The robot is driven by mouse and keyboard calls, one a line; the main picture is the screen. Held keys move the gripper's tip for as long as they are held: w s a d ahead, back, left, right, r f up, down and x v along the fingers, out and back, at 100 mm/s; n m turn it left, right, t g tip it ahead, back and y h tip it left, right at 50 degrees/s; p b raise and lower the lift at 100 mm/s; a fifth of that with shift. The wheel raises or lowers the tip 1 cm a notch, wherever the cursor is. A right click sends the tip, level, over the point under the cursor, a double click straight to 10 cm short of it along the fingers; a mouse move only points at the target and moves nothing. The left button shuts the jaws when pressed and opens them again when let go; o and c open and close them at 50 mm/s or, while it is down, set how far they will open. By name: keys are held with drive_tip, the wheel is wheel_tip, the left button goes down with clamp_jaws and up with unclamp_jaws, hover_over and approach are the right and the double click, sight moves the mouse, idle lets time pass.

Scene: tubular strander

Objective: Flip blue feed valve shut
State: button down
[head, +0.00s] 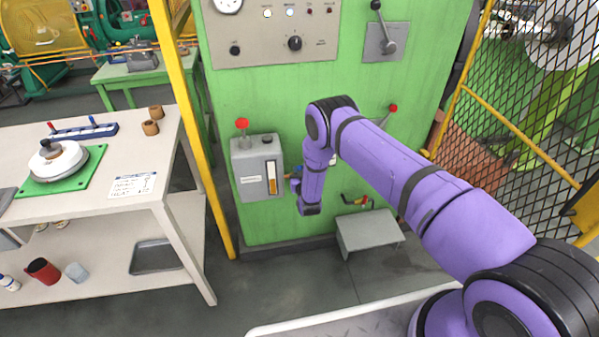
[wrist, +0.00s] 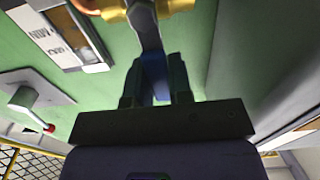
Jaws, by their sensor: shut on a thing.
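The blue feed valve shows in the wrist view as a brass body (wrist: 178,5) at the top edge, with a grey metal lever (wrist: 148,32) running down from it to a blue grip (wrist: 155,75). My gripper (wrist: 157,84) has its two dark fingers on either side of the blue grip and is shut on it. In the head view my gripper (head: 296,184) is at the right side of the grey oil box (head: 244,186) on the green cabinet. My arm hides most of the valve there.
The green cabinet (head: 230,105) carries a red-knobbed lever (head: 388,115) right of my arm. A yellow post (head: 190,120) and white workbench (head: 100,200) stand left; mesh fence (head: 530,100) right.

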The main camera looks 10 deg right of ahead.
drive_tip(key=c, duration=1)
unclamp_jaws()
drive_tip(key=shift+s, duration=0.1)
drive_tip(key=s, duration=1)
drive_tip(key=shift+s, duration=0.4)
